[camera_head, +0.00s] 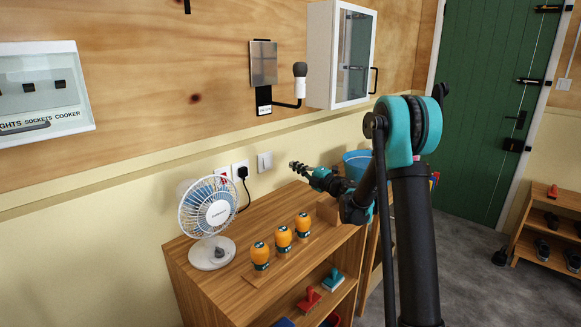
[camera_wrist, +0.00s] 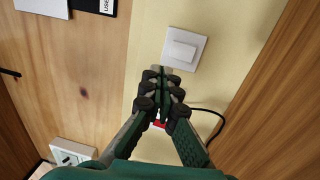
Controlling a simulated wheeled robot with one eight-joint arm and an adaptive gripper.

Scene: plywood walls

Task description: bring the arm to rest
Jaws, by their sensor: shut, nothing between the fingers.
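My arm rises at the right of the head view, bends at a teal joint and reaches down to the left. My gripper (camera_head: 299,168) is over the wooden cabinet (camera_head: 205,285), pointing toward the wall. In the wrist view my gripper (camera_wrist: 163,75) shows its two fingers together, with nothing between them. A white wall switch (camera_wrist: 184,49) lies just beyond the fingertips in that view; the gap to it cannot be told. The same switch (camera_head: 264,161) shows on the wall in the head view.
A white fan (camera_head: 209,212) and several orange-topped objects (camera_head: 283,238) stand on the cabinet. A blue bucket (camera_head: 356,162) is behind my arm.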

